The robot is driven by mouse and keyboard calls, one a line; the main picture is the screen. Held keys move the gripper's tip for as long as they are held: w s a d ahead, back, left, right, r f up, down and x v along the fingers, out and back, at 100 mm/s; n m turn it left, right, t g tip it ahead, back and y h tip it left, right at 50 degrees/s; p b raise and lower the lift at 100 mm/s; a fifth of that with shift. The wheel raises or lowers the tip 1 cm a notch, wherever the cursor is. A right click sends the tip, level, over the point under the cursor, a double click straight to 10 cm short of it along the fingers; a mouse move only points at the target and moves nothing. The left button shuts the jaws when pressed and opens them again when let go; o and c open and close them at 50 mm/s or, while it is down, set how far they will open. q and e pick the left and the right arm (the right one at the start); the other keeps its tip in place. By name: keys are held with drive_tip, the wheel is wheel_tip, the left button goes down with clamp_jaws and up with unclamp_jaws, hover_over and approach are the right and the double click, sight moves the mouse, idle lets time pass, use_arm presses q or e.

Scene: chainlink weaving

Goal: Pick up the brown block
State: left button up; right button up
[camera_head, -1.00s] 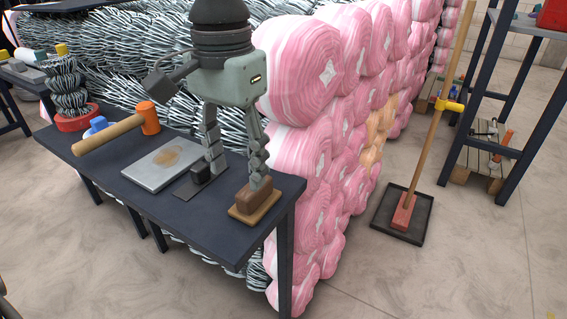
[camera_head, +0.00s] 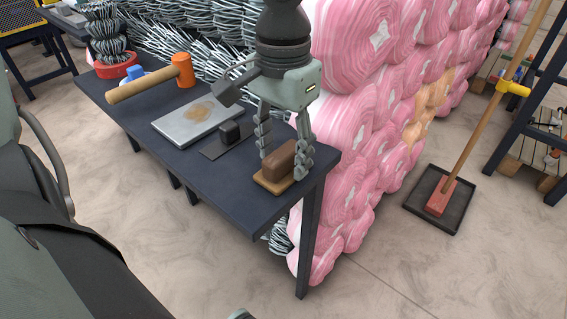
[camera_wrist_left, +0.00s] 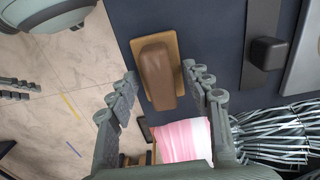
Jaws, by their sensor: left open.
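The brown block (camera_head: 279,161) lies on a tan wooden board (camera_head: 262,184) at the near right corner of the dark table. It also shows in the left wrist view (camera_wrist_left: 157,72), on the tan board (camera_wrist_left: 137,46). My left gripper (camera_head: 284,166) is open and points down, with one finger on either side of the block. In the left wrist view the block lies between the open fingers (camera_wrist_left: 166,82), with gaps beside it. Two dark finger-like parts at the left edge of that view may be my right gripper (camera_wrist_left: 16,90); their opening is unclear.
A black block (camera_head: 229,132) on a dark plate, a grey slab (camera_head: 185,128) and an orange-headed mallet (camera_head: 182,71) lie left of the gripper. Pink bundles (camera_head: 345,130) stand close behind the table's right end. Open floor lies in front.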

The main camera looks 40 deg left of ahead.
sight(284, 151)
use_arm(q)
drive_tip(key=shift+c, duration=0.6)
clamp_jaws()
drive_tip(key=shift+r, duration=0.1)
drive_tip(key=shift+r, duration=0.2)
wheel_tip(284, 151, up, 3)
drive_tip(key=shift+w+r+p, duration=0.1)
drive_tip(key=shift+r+p, duration=0.05)
drive_tip(key=shift+p, duration=0.15)
use_arm(e)
drive_tip(key=s+d+f+g+h, duration=0.2)
drive_tip(key=s+d+f+g, duration=0.15)
drive_tip(key=s+d, duration=0.2)
use_arm(q)
drive_tip(key=s+r, duration=0.7)
drive_tip(key=s, duration=0.4)
drive_tip(key=shift+s+a, duration=0.35)
drive_tip(key=shift+s, duration=0.05)
use_arm(e)
drive_tip(key=w+a+r+t+y, duration=0.1)
drive_tip(key=w+a+r+t, duration=0.1)
drive_tip(key=w+a, duration=0.2)
drive_tip(key=shift+r, duration=0.2)
